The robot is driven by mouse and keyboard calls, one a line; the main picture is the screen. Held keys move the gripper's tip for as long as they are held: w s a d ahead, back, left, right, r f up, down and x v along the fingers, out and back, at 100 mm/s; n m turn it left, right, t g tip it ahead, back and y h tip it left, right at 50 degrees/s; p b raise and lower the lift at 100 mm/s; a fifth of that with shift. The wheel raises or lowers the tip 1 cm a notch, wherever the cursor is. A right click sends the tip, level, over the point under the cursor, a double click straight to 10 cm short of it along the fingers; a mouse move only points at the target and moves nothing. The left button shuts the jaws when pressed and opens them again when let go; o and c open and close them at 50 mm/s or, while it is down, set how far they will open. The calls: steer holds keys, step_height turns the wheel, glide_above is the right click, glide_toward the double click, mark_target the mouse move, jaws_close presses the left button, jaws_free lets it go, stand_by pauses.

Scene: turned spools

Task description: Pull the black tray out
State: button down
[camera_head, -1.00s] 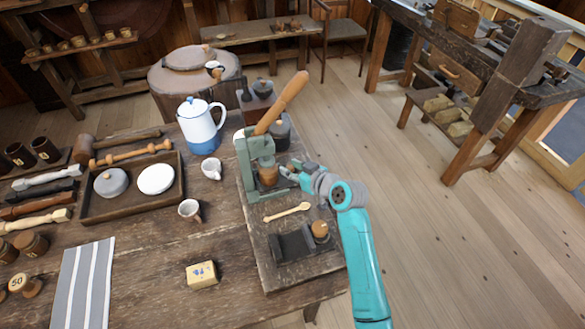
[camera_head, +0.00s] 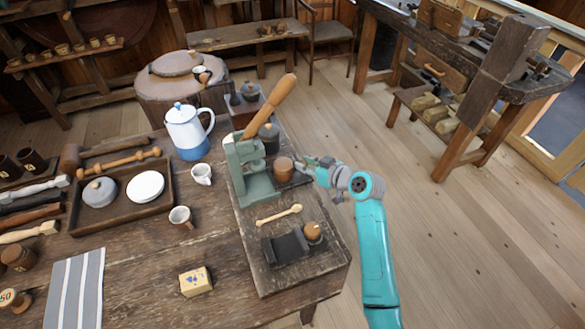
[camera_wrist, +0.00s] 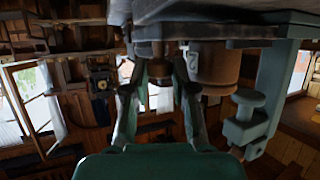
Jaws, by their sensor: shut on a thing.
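The black tray (camera_head: 295,182) shows as a dark slab at the right side of the green press (camera_head: 250,180), partly hidden by my gripper (camera_head: 304,164). A brown wooden cup (camera_head: 284,168) stands on it, now to the right of the press column. In the wrist view the dark tray (camera_wrist: 200,30) runs along the top of the picture, with the brown cup (camera_wrist: 213,65) beside my fingers. My gripper (camera_wrist: 160,64) is shut on a small brown knob at the tray's edge, between its two fingers.
A dark lidded jar (camera_head: 269,138) stands behind. Right of the table edge is open floor (camera_head: 450,250).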

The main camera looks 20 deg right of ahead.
steer(key=shift+d, duration=0.35)
steer(key=c, duration=1.2)
jaws_free()
steer(key=v, duration=1.2)
steer(key=shift+d, duration=0.1)
